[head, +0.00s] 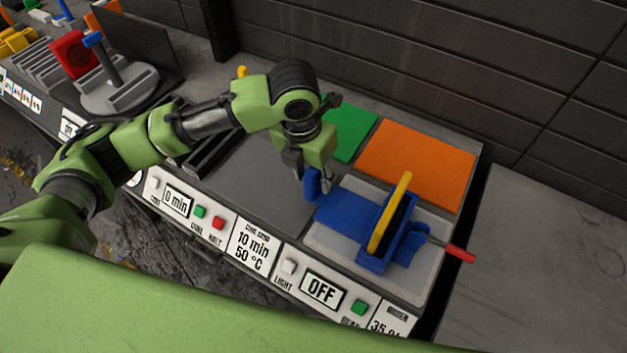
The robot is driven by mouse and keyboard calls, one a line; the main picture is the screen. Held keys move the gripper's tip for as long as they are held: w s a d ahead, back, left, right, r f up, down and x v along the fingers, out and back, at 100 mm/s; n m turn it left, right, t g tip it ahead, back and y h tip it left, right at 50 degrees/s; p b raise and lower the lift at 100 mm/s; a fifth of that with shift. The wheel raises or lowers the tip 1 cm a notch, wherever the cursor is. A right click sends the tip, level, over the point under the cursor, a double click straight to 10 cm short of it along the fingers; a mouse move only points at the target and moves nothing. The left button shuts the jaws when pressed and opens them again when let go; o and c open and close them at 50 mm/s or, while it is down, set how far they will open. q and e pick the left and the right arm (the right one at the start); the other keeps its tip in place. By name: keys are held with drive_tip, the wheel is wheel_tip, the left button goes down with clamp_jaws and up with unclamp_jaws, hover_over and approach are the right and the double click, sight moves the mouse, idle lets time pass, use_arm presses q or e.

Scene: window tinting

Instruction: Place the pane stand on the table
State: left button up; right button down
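The blue pane stand (345,215) is over the pale plate at the right part of the table (265,180). It has an upright handle at its left end and holds a yellow-edged dark pane (390,212) upright. I cannot tell for sure whether its base touches the plate. My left gripper (313,180) points down at the handle, with its fingers on either side, and looks shut on it. A tool with a red handle (460,254) sticks out to the right of the stand. My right gripper is not in view.
A green pad (350,133) and an orange pad (417,163) lie behind the stand. Panels with buttons and displays (322,289) run along the table's front. A round grey holder (118,90) stands at the far left. A bare grey surface (550,265) lies to the right, past a gap.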

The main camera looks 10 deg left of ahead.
use_arm(q)
drive_tip(key=r, duration=0.3)
drive_tip(key=s+r+b, duration=0.1)
drive_tip(key=r, duration=0.5)
drive_tip(key=shift+s+a+r, duration=0.2)
drive_tip(key=shift+a+r, duration=0.1)
